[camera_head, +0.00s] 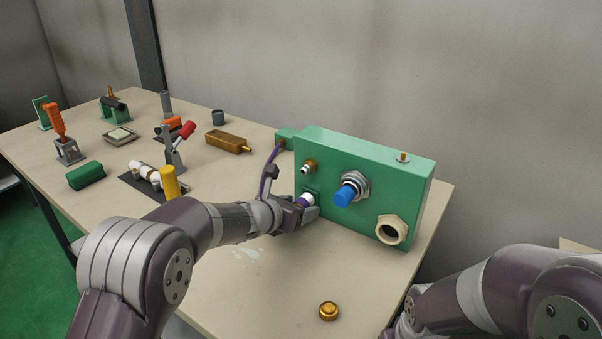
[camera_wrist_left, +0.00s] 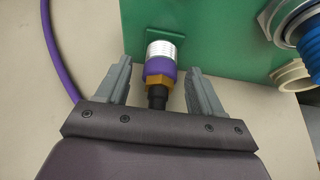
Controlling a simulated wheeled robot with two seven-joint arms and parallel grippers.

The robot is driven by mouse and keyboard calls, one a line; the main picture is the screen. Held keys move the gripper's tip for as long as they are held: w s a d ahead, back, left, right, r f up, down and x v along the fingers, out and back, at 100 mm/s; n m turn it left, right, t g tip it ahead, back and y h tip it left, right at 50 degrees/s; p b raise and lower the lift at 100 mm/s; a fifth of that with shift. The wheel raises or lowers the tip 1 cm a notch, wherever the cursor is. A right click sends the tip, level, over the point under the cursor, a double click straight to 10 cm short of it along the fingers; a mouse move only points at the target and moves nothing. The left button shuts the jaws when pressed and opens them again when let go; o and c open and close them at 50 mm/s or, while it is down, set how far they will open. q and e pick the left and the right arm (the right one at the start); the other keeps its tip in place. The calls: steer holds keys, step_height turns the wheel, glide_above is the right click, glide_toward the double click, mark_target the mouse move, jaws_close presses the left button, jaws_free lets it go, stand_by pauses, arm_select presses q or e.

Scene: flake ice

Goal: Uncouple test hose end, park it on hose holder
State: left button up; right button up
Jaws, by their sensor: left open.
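The test hose end has a ribbed white collar, purple band and brass nut (camera_wrist_left: 158,68); in the head view its white collar shows (camera_head: 307,198) low on the front of the green box (camera_head: 340,150). A small green ledge, perhaps the hose holder (camera_wrist_left: 165,33), juts from the box just above the collar. My left gripper (camera_wrist_left: 160,80) is open, one finger on each side of the hose end, with gaps visible. The brass fitting (camera_head: 309,167) above is bare. The purple hose (camera_head: 268,170) curves up to the box's left side. How the collar is seated is hidden.
A blue-capped fitting (camera_head: 346,194) and a cream hex port (camera_head: 391,230) stick out to the right of the hose end. A brass cap (camera_head: 329,311) lies near the front edge. Several tools and blocks stand on the table's left. My right arm is at lower right.

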arm_select(q)
steer(key=shift+v, duration=4)
